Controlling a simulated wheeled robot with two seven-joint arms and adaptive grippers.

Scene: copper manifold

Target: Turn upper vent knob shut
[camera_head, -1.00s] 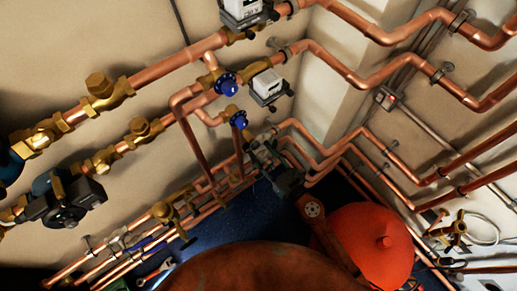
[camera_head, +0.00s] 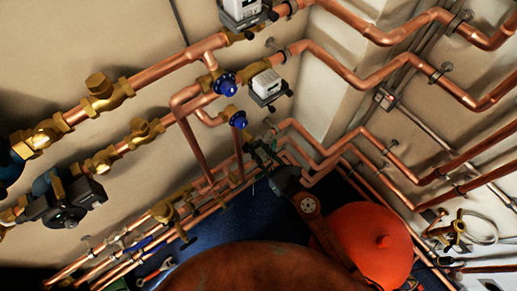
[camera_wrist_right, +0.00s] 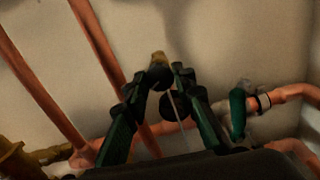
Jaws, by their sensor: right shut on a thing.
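My right gripper (camera_head: 258,152) is in front of the lower copper pipes in the head view, with its arm coming up from the lower right. In the right wrist view its dark green fingers (camera_wrist_right: 170,76) close together at their tips around a small dark round knob, with a brass end (camera_wrist_right: 158,57) just beyond it. The fingers hide part of this knob, and I cannot tell whether it is the upper vent knob. In the head view an upper blue knob (camera_head: 226,84) and a lower blue knob (camera_head: 238,119) sit above the gripper, apart from it in the picture. My left gripper is not in view.
Copper pipes (camera_head: 190,62) with brass valves (camera_head: 101,92) cross the wall. A white meter (camera_head: 267,83) hangs near the corner. A large rusty rounded surface (camera_head: 250,268) and a red-orange vessel (camera_head: 372,245) fill the lower foreground. Pipes crowd the gripper closely.

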